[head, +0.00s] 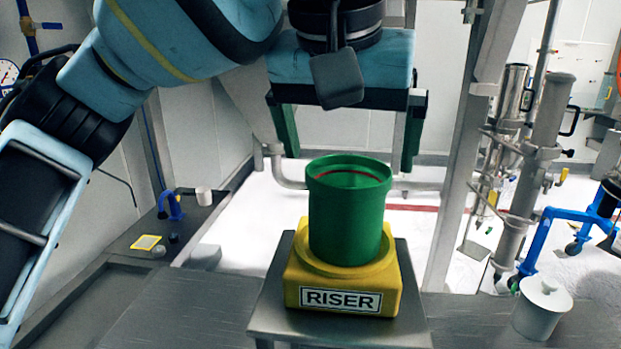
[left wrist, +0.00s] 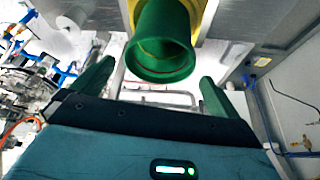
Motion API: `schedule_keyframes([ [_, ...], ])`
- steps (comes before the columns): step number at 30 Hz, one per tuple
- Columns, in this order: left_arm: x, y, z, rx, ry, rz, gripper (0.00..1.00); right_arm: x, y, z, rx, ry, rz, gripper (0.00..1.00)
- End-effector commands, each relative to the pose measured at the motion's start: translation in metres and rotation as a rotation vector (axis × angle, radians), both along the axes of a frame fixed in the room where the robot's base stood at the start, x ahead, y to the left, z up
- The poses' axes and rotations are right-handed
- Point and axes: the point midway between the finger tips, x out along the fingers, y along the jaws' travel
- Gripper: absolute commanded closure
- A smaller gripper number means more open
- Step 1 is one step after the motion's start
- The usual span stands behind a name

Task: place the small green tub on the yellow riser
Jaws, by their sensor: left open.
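The small green tub (head: 347,215) stands upright on the yellow riser (head: 340,283), which bears a RISER label and sits on a metal stand. In the left wrist view the tub (left wrist: 160,45) shows mouth-on, with the riser (left wrist: 209,18) behind it. My left gripper (head: 347,150) is behind and above the tub in the head view, its green fingers spread wide and empty. In the left wrist view the left gripper's fingers (left wrist: 155,88) lie on either side of the tub, apart from it. My right gripper is not in view.
A white lidded pot (head: 542,307) stands on the metal surface at the lower right. A white cup (head: 203,196) and a yellow tag (head: 146,242) are on the left counter. Steel posts and pipework stand at the right.

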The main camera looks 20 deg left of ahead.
Motion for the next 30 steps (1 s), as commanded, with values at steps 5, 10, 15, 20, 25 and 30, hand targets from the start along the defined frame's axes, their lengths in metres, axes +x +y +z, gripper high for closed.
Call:
schedule_keyframes([
  [5,-0.035,-0.003,0.007,0.003,-0.004,-0.005,0.00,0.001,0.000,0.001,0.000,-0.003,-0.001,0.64],
  [10,-0.071,-0.006,0.008,0.002,-0.005,-0.005,0.00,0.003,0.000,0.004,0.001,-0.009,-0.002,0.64],
  [15,-0.101,-0.008,0.007,0.002,-0.003,-0.004,0.00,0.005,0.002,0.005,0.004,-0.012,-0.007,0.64],
  [20,-0.117,-0.010,0.007,0.001,-0.001,-0.002,0.00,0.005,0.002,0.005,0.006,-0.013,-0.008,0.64],
  [25,-0.123,-0.010,0.006,0.000,0.001,-0.001,0.00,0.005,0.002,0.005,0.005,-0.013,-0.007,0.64],
  [30,-0.123,-0.010,0.006,0.000,0.001,-0.001,0.00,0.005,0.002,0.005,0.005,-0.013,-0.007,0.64],
])
